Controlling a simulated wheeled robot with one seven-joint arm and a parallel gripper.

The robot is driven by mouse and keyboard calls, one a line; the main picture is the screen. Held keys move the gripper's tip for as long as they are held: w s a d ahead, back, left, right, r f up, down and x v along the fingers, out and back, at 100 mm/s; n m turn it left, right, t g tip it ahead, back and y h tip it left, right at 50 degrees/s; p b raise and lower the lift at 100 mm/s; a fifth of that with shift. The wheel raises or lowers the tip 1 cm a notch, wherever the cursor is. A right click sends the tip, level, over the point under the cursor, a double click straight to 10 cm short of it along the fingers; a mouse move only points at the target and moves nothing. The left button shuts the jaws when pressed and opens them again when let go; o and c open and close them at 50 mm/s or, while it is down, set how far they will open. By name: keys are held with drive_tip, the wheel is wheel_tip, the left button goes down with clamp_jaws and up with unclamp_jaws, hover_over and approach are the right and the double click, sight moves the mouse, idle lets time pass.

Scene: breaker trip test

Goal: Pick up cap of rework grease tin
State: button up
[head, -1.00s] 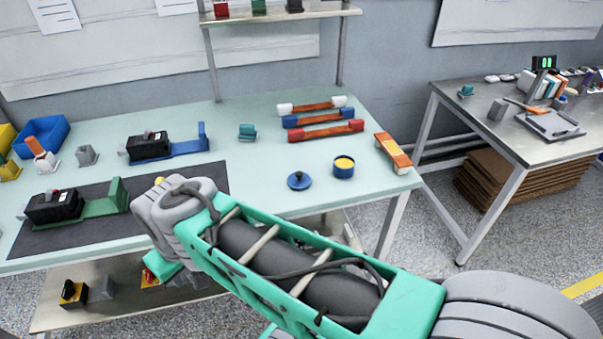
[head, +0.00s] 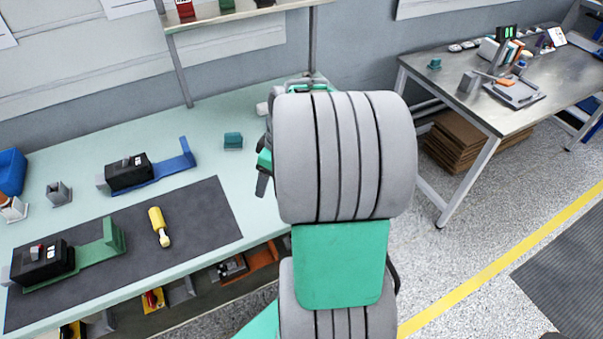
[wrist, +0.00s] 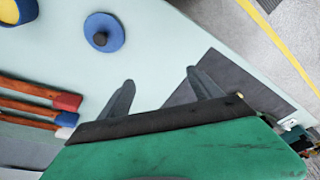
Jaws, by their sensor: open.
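The cap, a blue disc with a dark central knob (wrist: 104,32), lies on the light green bench top in the wrist view. The open tin (wrist: 17,10), blue and yellow, is partly cut off at the top left corner there. My gripper (wrist: 160,90) is open and empty, its two dark fingers spread apart. The cap lies beyond the left fingertip in the picture, apart from the fingers. In the head view my arm hides the cap and the tin, and only a small part of the gripper (head: 264,172) shows at the arm's left.
Several copper bars with coloured ends (wrist: 40,103) lie left of the gripper in the wrist view. A dark mat (head: 190,222) with a yellow-handled tool (head: 158,226) and breakers lies on the bench's left. A metal table (head: 500,90) stands at the right.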

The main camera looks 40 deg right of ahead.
drive_tip(key=shift+o, duration=1.4)
drive_tip(key=s+d, duration=0.1)
drive_tip(key=d, duration=0.2)
drive_tip(key=s+d+f+n+p, duration=0.1)
drive_tip(key=d, duration=0.3)
drive_tip(key=s+d+n+t+y+p, duration=0.1)
drive_tip(key=d, duration=0.3)
drive_tip(key=shift+s+d+f, duration=0.25)
drive_tip(key=shift+s+f, duration=0.1)
drive_tip(key=shift+f, duration=0.05)
drive_tip(key=p+x, duration=0.1)
drive_tip(key=x, duration=0.4)
drive_tip(key=p+x, duration=0.1)
drive_tip(key=x, duration=0.2)
drive_tip(key=shift+s+d+f+p, duration=0.1)
drive_tip(key=shift+d+p, duration=0.2)
drive_tip(key=shift+p, duration=0.05)
drive_tip(key=c, duration=1.4)
